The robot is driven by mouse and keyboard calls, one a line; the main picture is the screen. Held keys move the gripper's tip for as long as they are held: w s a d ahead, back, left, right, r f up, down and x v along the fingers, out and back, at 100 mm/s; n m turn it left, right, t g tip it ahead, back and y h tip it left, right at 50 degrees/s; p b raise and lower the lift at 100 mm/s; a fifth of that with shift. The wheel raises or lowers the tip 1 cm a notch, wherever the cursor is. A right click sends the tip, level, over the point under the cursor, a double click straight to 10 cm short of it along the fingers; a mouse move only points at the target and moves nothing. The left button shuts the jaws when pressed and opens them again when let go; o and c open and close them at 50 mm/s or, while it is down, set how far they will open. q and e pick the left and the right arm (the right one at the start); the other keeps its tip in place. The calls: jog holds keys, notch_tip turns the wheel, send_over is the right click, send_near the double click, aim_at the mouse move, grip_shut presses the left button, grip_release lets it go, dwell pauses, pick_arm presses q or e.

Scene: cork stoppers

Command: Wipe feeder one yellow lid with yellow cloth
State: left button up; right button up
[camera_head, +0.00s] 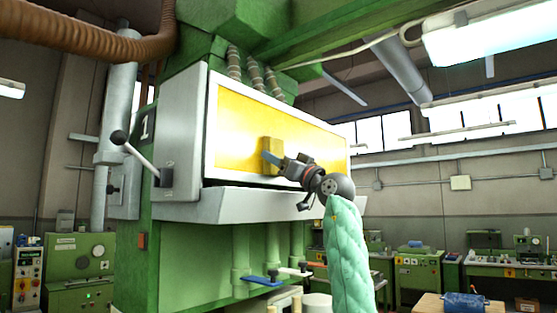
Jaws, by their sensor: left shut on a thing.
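The yellow lid (237,128) is a wide panel in a white frame on the front of the green feeder marked 1. The yellow cloth (272,146) shows as a small, darker yellow block at the lid's lower middle. My left gripper (272,158) is shut on the cloth and holds it at the lid's face; the cloth looks to be touching the lid. The gripper hides a little of the lid's lower part. My right gripper is not in view.
A lever with a black knob (119,137) sticks out at the feeder's left side. A white ledge (215,203) runs below the lid. A blue pedal-like part (262,281) is lower down. Green machines (420,277) stand behind at the right.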

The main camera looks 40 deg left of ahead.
pick_arm(q)
jog(key=d+b, duration=0.1)
jog(key=d, duration=0.1)
jog(key=d+b, duration=0.1)
jog(key=d, duration=0.2)
jog(key=shift+s+d, duration=0.2)
jog(key=shift+d, duration=0.1)
dwell(0.4)
jog(key=shift+f, duration=0.1)
jog(key=shift+s+d+b, duration=0.1)
jog(key=shift+d+b, duration=0.55)
jog(key=shift+d, duration=0.85)
